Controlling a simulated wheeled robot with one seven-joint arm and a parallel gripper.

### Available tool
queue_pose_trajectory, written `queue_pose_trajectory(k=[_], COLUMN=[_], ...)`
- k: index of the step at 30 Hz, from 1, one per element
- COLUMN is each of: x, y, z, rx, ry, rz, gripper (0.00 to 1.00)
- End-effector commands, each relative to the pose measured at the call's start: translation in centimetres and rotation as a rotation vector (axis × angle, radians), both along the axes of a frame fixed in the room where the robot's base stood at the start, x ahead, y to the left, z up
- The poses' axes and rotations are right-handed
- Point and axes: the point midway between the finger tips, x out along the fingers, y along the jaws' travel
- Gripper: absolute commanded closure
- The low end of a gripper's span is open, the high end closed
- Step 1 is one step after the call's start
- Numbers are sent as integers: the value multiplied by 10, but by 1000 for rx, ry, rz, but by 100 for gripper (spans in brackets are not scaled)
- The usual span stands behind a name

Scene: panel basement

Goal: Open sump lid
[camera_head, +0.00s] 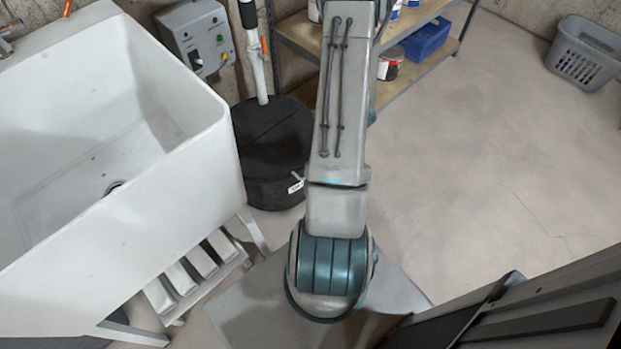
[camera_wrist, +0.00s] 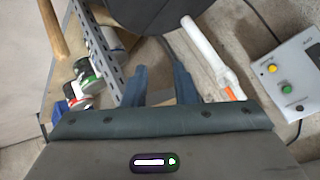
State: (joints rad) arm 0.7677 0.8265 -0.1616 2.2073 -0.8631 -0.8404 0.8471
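The black round sump basin with its lid (camera_head: 270,135) stands on the floor right of the sink in the head view. The lid lies flat on top, with a seam across it, and looks shut. A small white tag (camera_head: 296,184) hangs on its front right side. Part of the lid is hidden behind my arm. In the wrist view a dark rounded shape, likely the sump (camera_wrist: 165,14), shows at the top edge. My gripper (camera_wrist: 161,75) shows two bluish fingers apart with nothing between them. The fingers are hidden in the head view.
A white pipe (camera_head: 257,75) with an orange valve handle rises from the sump. A grey control box (camera_head: 198,40) hangs on the wall. A white sink (camera_head: 110,255) stands left. A shelf (camera_head: 400,62) with cans stands behind. A grey basket (camera_head: 582,65) is far right; the right floor is clear.

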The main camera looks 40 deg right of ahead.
Motion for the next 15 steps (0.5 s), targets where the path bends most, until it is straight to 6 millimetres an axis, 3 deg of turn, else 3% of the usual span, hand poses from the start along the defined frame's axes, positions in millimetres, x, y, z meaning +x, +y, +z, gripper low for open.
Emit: queue_pose_trajectory(k=[1, 6, 12, 15], x=[-13, -51, -102, -123], y=[-3, 2, 22, 35], z=[-38, -112, -180, -201], rx=[57, 264, 535, 654], ry=[-26, -155, -322, -397], rz=[-18, -67, -138, -172], gripper=[75, 75, 75, 75])
